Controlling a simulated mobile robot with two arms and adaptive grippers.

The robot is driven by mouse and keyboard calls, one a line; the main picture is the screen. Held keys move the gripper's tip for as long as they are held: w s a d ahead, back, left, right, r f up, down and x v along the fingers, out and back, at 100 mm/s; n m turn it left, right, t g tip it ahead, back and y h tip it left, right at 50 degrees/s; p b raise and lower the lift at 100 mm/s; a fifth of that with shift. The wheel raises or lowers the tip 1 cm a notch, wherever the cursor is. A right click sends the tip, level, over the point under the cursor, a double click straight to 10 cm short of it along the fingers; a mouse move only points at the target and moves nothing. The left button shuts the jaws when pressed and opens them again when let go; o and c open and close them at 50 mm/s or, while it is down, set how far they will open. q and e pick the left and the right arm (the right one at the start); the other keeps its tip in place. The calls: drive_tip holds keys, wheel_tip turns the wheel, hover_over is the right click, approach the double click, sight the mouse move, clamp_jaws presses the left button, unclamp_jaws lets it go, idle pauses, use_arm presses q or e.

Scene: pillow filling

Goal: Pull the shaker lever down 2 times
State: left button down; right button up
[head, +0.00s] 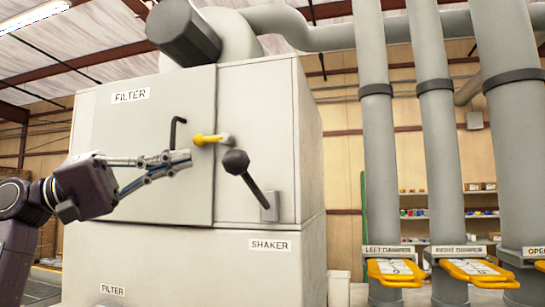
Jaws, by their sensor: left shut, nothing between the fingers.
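The shaker lever (251,184) is a dark rod with a black knob (236,162) at its upper left end. It slants down right to a small grey plate on the side face of the large grey filter cabinet (150,258). A SHAKER label (270,244) sits below it. My left gripper (188,160) is shut and empty, pointing right, in front of the cabinet door. Its tips appear left of the knob and apart from it in the picture; the depth gap is hard to tell. My right gripper is not in view.
A yellow-ended handle (212,139) sits above the knob, and a black hooked handle (175,132) is on the door near my fingertips. Grey pipes with a yellow left damper handle (396,272) and right damper handle (478,272) stand at right. Shelves (450,205) are behind.

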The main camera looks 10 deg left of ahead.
sight(228, 152)
use_arm(q)
drive_tip(key=d+p, duration=0.1)
drive_tip(key=d, duration=0.2)
drive_tip(key=w+d+r+p, duration=0.1)
drive_tip(key=d+p, duration=0.2)
drive_tip(key=d, duration=0.2)
drive_tip(key=shift+w+d+r+p, duration=0.2)
drive_tip(key=shift+d+p, duration=0.1)
drive_tip(key=shift+p, duration=0.05)
drive_tip(key=shift+s+f, duration=0.45)
drive_tip(key=shift+s, duration=0.3)
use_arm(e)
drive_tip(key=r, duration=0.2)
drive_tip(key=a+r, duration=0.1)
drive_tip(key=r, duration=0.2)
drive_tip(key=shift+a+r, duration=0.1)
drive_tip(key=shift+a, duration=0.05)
